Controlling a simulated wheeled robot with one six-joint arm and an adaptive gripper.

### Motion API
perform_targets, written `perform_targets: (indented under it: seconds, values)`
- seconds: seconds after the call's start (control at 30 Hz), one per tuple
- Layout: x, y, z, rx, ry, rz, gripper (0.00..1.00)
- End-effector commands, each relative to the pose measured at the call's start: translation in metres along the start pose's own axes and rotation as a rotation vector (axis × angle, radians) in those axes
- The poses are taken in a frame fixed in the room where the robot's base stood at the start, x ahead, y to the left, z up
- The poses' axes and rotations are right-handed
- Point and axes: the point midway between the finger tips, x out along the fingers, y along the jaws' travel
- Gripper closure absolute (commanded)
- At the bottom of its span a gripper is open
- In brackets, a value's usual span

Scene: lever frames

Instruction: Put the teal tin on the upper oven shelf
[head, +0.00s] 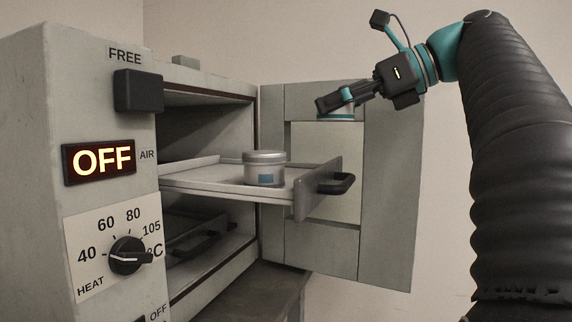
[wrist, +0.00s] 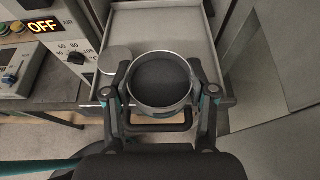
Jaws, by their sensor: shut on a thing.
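My gripper (head: 338,100) is above the pulled-out upper oven shelf, near its front right end. It is shut on a round tin with a teal band (head: 336,117), held in the air clear of the shelf. In the wrist view the tin (wrist: 160,92) shows a pale rim and a dark round top between the two fingers. The upper shelf (head: 205,180) is a pale tray slid far out of the oven, with a dark handle (head: 337,184) at its front. In the head view the fingers hide part of the held tin.
A grey tin with a blue label (head: 265,168) stands on the upper shelf, toward its front left in the wrist view. The oven door (head: 390,185) is swung open. A lower shelf (head: 195,236) sits inside. The tray behind the held tin is bare (wrist: 160,30).

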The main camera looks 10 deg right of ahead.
Motion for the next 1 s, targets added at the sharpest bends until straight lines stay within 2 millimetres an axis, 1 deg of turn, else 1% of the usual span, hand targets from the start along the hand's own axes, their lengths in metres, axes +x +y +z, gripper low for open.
perform_targets:
  seconds: [0.03,0.2,0.3,0.4,0.5,0.63,0.87,1.0]
  values:
    - [0.014,-0.002,-0.001,-0.001,-0.001,0.012,0.87]
    - [0.053,-0.012,-0.007,-0.003,-0.001,0.017,0.87]
    - [0.074,-0.019,-0.011,-0.004,0.0,0.017,0.87]
    - [0.089,-0.026,-0.014,-0.003,0.0,0.014,0.87]
    - [0.099,-0.029,-0.016,-0.005,0.0,0.012,0.87]
    - [0.103,-0.032,-0.02,-0.003,-0.001,0.008,0.87]
    - [0.115,-0.032,-0.049,-0.002,-0.001,0.007,0.87]
    - [0.117,-0.032,-0.055,-0.003,-0.001,0.006,0.87]
